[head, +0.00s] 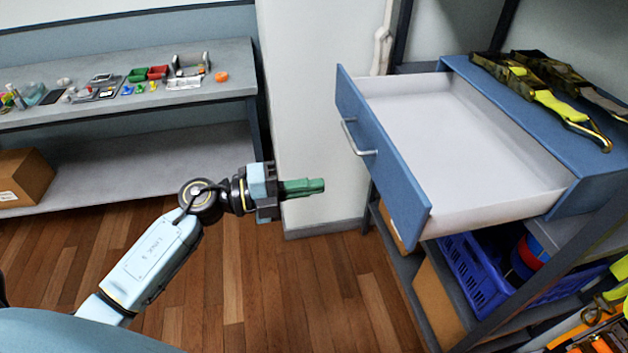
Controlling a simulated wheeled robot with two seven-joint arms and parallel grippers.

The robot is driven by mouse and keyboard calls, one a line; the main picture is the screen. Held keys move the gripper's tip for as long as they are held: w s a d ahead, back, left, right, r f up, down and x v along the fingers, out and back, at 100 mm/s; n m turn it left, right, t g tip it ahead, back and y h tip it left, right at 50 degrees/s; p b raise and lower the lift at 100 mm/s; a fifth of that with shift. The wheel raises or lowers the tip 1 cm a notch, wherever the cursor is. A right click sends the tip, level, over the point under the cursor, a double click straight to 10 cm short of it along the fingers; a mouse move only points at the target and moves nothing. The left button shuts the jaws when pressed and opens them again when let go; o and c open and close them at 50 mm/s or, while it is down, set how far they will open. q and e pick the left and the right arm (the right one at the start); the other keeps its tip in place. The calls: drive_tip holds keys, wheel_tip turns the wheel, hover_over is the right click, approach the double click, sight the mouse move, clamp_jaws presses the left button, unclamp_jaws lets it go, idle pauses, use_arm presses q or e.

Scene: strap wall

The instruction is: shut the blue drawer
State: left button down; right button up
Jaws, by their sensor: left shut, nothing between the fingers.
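The blue drawer (383,152) is pulled well out of its blue cabinet (592,150) at the right. Its white inside is empty where I can see it, and a silver handle (357,137) sits on its blue front. My left gripper (322,186) is shut and empty, with green fingers pointing right. In the picture it is left of the drawer front, a little below the handle, and apart from it. My right gripper is not in view.
Camouflage and yellow straps (540,85) lie on top of the cabinet. A shelf below holds a blue crate (478,280). A grey bench (215,93) with small items stands at the back left. A white wall pillar (312,110) stands behind my gripper. The wooden floor is clear.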

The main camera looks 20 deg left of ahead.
sight(382, 176)
use_arm(q)
drive_tip(key=p+x, duration=0.1)
drive_tip(key=x, duration=0.9)
drive_tip(key=shift+w+d, duration=0.4)
drive_tip(key=shift+d, duration=0.05)
